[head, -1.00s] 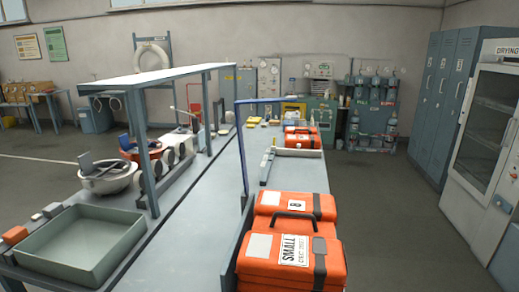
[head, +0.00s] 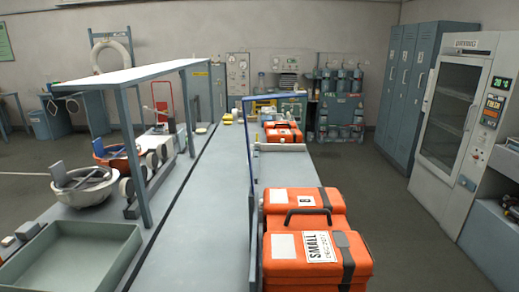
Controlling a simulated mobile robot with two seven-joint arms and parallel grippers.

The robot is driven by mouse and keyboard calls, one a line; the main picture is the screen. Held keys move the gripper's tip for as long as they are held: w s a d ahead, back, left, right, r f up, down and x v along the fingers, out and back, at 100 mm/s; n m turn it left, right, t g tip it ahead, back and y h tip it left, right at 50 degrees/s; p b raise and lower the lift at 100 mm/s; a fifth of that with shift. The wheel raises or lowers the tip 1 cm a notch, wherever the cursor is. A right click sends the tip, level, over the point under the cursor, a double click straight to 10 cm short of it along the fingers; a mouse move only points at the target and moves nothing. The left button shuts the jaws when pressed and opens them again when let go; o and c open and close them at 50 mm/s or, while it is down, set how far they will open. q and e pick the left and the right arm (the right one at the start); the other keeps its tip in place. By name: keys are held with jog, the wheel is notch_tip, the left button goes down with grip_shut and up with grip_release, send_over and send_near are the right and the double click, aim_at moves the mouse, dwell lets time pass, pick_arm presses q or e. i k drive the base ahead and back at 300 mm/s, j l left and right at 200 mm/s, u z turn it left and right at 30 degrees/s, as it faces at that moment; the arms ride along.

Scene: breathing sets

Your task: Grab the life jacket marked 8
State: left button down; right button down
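An orange life jacket marked 8 (head: 334,197) lies at the right near end of the long workbench. Its white label with the "8" faces up, and a dark strap crosses its right part. In front of it is another orange pack (head: 295,268) with a "SMALL" label, a blank white patch, a black handle and a dark strap. It partly hides the marked jacket. More orange packs (head: 281,134) sit farther along the bench. Neither of my grippers shows in the head view.
The workbench (head: 190,235) has a raised shelf (head: 150,72), a blue-grey post frame and a green-grey tray (head: 75,262) at near left. A bowl (head: 85,188) stands behind the tray. Lockers (head: 412,90) and a drying cabinet (head: 455,120) stand right. Floor between is clear.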

aim_at(308, 239)
jog(key=j+z, duration=0.35)
jog(key=j, duration=0.3)
jog(key=j+z, duration=0.35)
jog(key=j, duration=0.3)
